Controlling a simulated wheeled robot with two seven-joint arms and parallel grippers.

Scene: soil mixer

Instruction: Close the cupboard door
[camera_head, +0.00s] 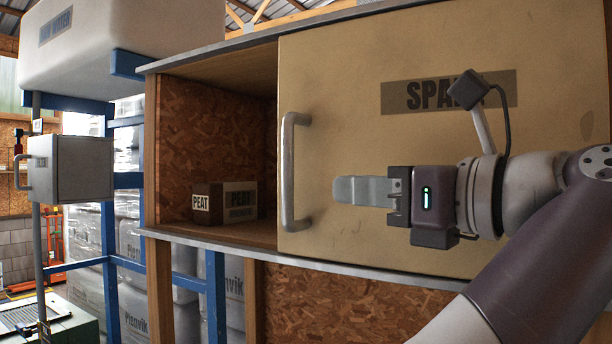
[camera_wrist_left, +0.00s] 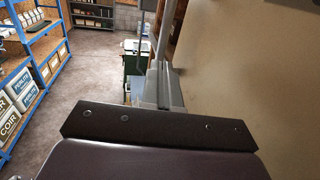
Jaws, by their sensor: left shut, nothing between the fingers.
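The cupboard door (camera_head: 350,100) is a tan panel with a dark label starting "SPA" and a grey bar handle (camera_head: 288,170) near its left edge. It covers the right part of the cupboard (camera_head: 165,150); the left part stands open. My left gripper (camera_head: 350,190) is shut and empty in front of the door, its fingertips pointing left, a little right of the handle in the picture. Whether it touches the door I cannot tell. In the left wrist view the door (camera_wrist_left: 250,70) fills the right side, beside the gripper fingers (camera_wrist_left: 162,85). My right gripper is not in view.
A box marked PEAT (camera_head: 238,202) sits inside the open compartment. A white water tank (camera_head: 110,35) and a small grey box (camera_head: 75,168) are at the left. The left wrist view shows blue shelving (camera_wrist_left: 40,55) and clear floor (camera_wrist_left: 90,70).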

